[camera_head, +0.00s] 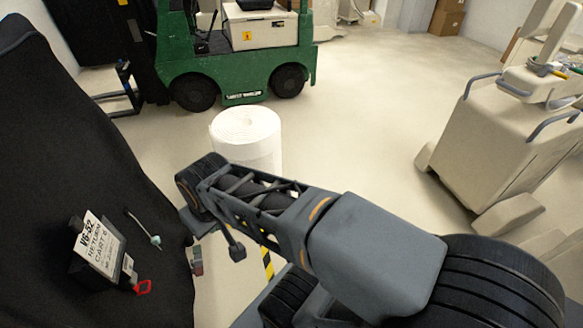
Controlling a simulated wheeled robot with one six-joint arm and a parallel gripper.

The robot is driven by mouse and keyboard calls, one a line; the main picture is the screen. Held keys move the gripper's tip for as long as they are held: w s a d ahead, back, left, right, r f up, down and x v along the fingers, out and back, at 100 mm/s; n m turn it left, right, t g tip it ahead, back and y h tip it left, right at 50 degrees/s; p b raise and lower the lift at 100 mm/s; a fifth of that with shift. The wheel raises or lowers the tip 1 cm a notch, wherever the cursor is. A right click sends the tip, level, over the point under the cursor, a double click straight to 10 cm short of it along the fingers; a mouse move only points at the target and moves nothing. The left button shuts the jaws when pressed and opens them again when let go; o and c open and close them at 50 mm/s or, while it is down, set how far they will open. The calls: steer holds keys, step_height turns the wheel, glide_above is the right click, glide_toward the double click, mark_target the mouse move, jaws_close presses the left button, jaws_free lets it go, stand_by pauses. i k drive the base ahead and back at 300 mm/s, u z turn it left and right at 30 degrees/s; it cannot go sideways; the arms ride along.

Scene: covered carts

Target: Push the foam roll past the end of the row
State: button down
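The foam roll (247,138) is a white cylinder standing upright on the floor, with its spiral end facing up. It is beyond my arm, in front of the green forklift, and my arm hides its lower part. A black-covered cart (60,130) fills the left side. My arm reaches from the lower right towards the upper left, between the cart and the roll. My gripper (199,222) is near the far end of the arm, beside the cart cover. Its fingers cannot be made out, and I see no contact with the roll.
A green forklift (237,75) stands behind the roll. A beige machine (495,140) stands at the right. Open pale floor (365,115) lies between the roll and that machine.

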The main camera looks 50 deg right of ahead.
mark_target(247, 136)
steer(key=z, duration=0.85)
steer(key=i, duration=0.35)
steer(key=z, duration=0.95)
steer(key=i, duration=2.1)
steer(key=u, duration=0.7)
